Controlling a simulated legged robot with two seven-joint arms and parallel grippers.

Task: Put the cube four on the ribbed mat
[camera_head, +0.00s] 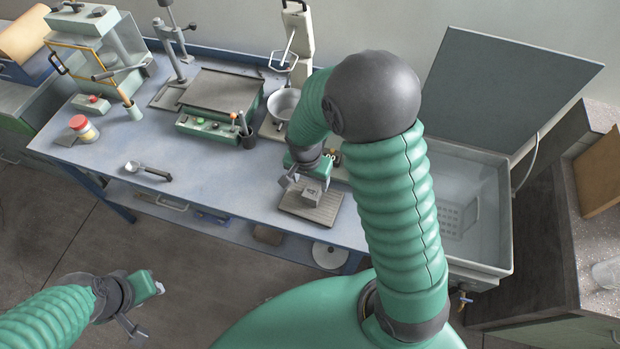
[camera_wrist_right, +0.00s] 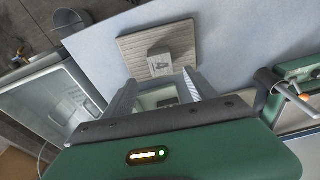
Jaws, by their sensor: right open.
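The grey cube four (camera_wrist_right: 160,64), with a dark 4 on its face, sits on the ribbed mat (camera_wrist_right: 130,46) in the right wrist view. In the head view the cube (camera_head: 311,194) also shows on the ribbed mat (camera_head: 322,216), partly hidden by my right gripper. My right gripper (camera_head: 306,178) is open just above the cube. In the right wrist view its fingers (camera_wrist_right: 160,84) stand apart, with the cube just beyond their tips and nothing held. My left gripper (camera_head: 147,307) is open and empty, off the bench's front at the lower left.
Behind are a green hot plate (camera_head: 215,125) and a pot (camera_head: 283,103). A sink (camera_head: 480,205) is at right. The bench left of the mat is clear.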

